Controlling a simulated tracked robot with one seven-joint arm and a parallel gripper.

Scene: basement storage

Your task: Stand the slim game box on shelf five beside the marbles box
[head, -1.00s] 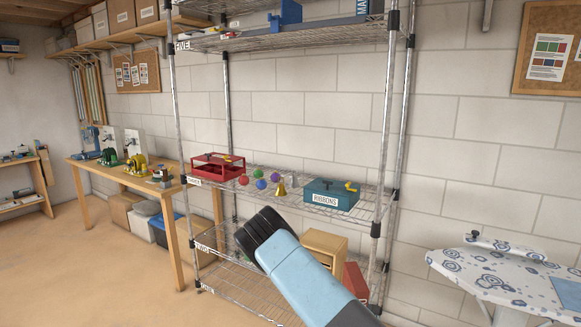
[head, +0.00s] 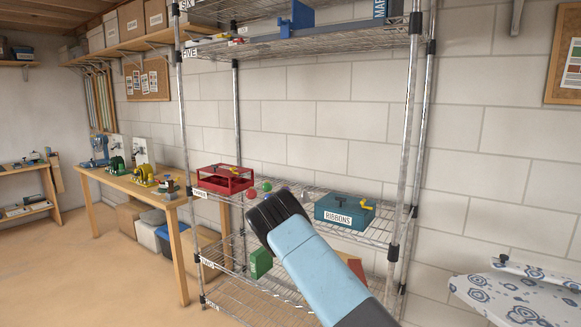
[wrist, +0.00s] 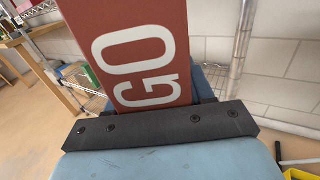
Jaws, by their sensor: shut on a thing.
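A red box with large white letters "GO" (wrist: 145,50) fills the top middle of the wrist view; it is held in my gripper.
A blue bookend-like piece (head: 301,15) and small items stand on shelf five. Below are a red crate (head: 225,178), small balls and a teal RIBBONS box (head: 345,212). Metal posts (head: 408,150) bound the rack. An ironing board (head: 520,295) stands at right.

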